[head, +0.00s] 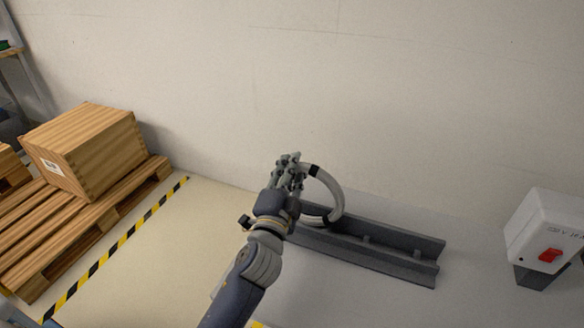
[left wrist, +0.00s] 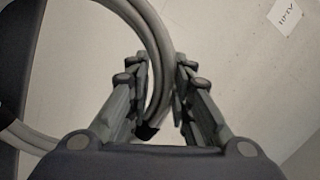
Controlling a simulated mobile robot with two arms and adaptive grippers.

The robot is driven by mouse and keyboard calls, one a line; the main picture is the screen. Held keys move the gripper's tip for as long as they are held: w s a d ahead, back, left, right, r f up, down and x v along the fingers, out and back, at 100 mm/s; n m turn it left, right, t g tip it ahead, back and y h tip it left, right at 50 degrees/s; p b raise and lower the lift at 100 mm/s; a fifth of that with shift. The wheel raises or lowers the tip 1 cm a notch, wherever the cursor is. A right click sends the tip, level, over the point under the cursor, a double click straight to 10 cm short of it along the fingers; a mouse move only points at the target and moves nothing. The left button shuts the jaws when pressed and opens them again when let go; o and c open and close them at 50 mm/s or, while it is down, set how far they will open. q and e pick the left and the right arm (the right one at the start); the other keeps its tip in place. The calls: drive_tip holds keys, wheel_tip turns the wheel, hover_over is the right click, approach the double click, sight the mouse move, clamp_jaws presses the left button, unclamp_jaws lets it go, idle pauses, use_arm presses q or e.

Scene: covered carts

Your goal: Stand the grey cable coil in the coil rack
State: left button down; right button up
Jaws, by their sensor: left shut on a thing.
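The grey cable coil (head: 337,192) is a ring with dark bands, held roughly upright. My left gripper (head: 287,167) is shut on the upper left part of the coil. In the left wrist view the coil (left wrist: 156,40) passes between the two fingers (left wrist: 158,78), with a dark band by the fingers. The coil rack (head: 400,262) is a long dark grey channel with low walls and small dividers. The coil's lower part is at the rack's left end; I cannot tell whether it touches. My gripper and forearm hide part of that end. My right gripper is not in view.
A white box with a red switch (head: 550,255) stands right of the rack. A wooden crate (head: 88,150) sits on a pallet (head: 95,222) at left, behind black-yellow floor tape (head: 120,240). A pale wall (head: 400,90) rises behind. The rack's right part is empty.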

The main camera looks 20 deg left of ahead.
use_arm(q)
drive_tip(key=shift+f, duration=0.15)
drive_tip(key=c, duration=1.3)
unclamp_jaws()
drive_tip(key=shift+c, duration=0.2)
drive_tip(key=shift+f, duration=0.1)
drive_tip(key=s+d+f, duration=0.1)
drive_tip(key=s, duration=1.1)
drive_tip(key=shift+d+f, duration=0.15)
drive_tip(key=shift+f, duration=0.1)
